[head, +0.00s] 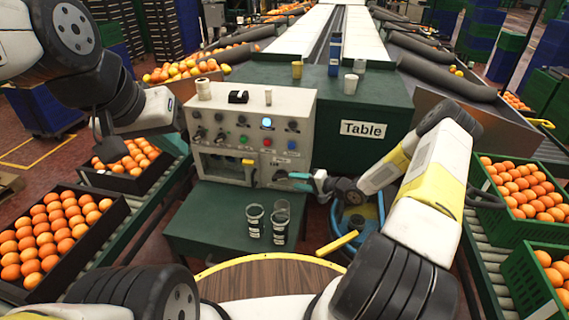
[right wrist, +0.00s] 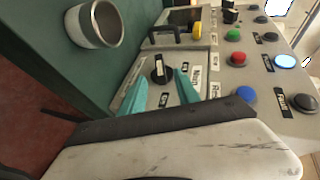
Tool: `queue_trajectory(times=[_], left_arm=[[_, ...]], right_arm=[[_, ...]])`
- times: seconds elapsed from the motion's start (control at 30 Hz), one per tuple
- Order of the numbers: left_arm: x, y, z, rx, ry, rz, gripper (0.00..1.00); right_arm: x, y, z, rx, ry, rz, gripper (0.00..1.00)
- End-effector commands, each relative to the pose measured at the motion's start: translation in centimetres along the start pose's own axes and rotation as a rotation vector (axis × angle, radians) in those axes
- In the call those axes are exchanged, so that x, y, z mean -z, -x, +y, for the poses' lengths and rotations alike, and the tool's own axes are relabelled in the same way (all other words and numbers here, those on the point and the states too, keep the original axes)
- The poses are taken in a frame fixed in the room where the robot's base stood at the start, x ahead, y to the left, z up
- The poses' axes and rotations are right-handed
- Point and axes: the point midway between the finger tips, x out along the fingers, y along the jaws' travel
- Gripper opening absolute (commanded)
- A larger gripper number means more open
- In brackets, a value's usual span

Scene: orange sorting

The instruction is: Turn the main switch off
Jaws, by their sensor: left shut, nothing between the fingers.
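A black rotary switch (right wrist: 160,70) sits on a labelled light plate on the front of the control box (head: 303,115); its handle looks roughly upright in the right wrist view. My right gripper (head: 292,180) is at the lower right of the box front. In the right wrist view its teal fingers (right wrist: 160,76) are spread, one tip on each side of the switch, with gaps visible. My left gripper (head: 108,148) is a dark shape at the left above an orange crate, away from the box; its fingers are hard to make out.
Orange crates (head: 112,190) flank both sides.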

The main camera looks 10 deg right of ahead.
Motion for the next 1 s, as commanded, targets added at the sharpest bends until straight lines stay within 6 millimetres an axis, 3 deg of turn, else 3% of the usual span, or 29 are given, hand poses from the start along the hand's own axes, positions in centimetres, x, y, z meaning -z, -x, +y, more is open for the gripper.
queue_trajectory(times=[0.5,0.9,0.93,1.0], left_arm=[[0.0,0.0,0.0,0.0,0.0,0.0,0.0],[0.0,0.0,0.0,0.0,0.0,0.0,0.0],[0.0,0.0,0.0,0.0,0.0,0.0,0.0],[0.0,0.0,0.0,0.0,0.0,0.0,0.0]], right_arm=[[-0.2,-6.7,0.1,0.009,-0.007,-0.002,0.38],[-0.2,-7.8,0.0,0.008,-0.008,-0.001,0.38],[-0.2,-7.8,0.0,0.008,-0.008,-0.001,0.36],[-0.2,-7.8,0.0,0.008,-0.008,-0.001,0.22]])
